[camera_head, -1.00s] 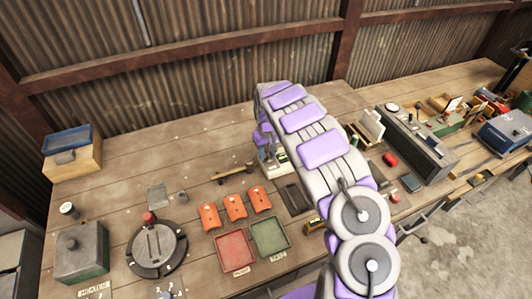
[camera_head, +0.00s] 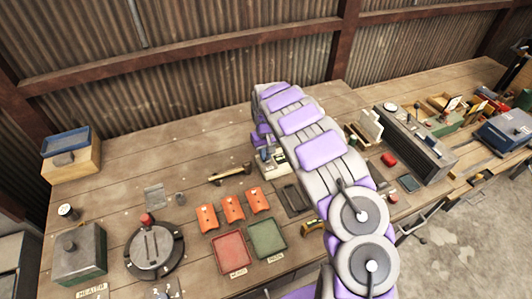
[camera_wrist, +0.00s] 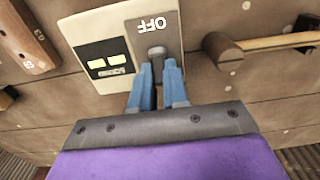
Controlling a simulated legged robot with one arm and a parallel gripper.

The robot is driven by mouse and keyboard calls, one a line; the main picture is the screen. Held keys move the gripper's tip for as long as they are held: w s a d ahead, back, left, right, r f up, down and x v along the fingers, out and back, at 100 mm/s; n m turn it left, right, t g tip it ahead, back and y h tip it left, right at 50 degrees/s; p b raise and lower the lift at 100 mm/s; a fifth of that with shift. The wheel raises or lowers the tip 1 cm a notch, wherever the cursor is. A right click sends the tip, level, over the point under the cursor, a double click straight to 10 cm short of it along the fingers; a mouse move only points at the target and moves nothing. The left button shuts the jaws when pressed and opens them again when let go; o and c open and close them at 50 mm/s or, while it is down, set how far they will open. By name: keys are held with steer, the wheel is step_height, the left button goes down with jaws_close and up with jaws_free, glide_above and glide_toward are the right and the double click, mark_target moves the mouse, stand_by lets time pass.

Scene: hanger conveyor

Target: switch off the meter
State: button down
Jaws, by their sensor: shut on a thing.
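The meter is a pale box with a small display (camera_wrist: 108,62) and a grey switch plate (camera_wrist: 157,22) marked OFF, which appears upside down in the wrist view.
Orange pieces (camera_head: 232,208), a red tray (camera_head: 230,250) and a green tray (camera_head: 267,237) lie in front. Bare bench lies behind the tool.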

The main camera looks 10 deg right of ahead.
mark_target(267, 160)
steer(key=shift+a, duration=0.1)
steer(key=shift+s+r+t+p, duration=0.1)
steer(key=shift+s+t+p, duration=0.15)
steer(key=shift+t+p, duration=0.2)
steer(key=shift+s+t, duration=0.25)
steer(key=shift+t, duration=0.3)
steer(key=shift+s+f+t+y+b, duration=0.3)
steer(key=shift+s+t+y+b, duration=0.1)
steer(key=shift+t+b, duration=0.8)
steer(key=shift+b, duration=0.05)
steer(key=t+b, duration=0.1)
steer(key=b, duration=0.1)
steer(key=t+b, duration=0.1)
steer(key=b, duration=0.2)
steer(key=s+b, duration=0.1)
steer(key=b, duration=0.2)
steer(key=shift+s+d+f+t+y, duration=0.1)
steer(key=shift+d+f+t+y, duration=0.15)
steer(key=shift+t+y, duration=0.15)
steer(key=b, duration=0.1)
steer(key=t+b, duration=0.1)
steer(key=shift+s+b, duration=0.25)
steer(key=shift+b, duration=0.15)
steer(key=shift+d+r+t+b, duration=0.1)
steer(key=shift+d+t+b, duration=0.05)
steer(key=shift+t+b, duration=0.6)
steer(key=shift+s, duration=0.1)
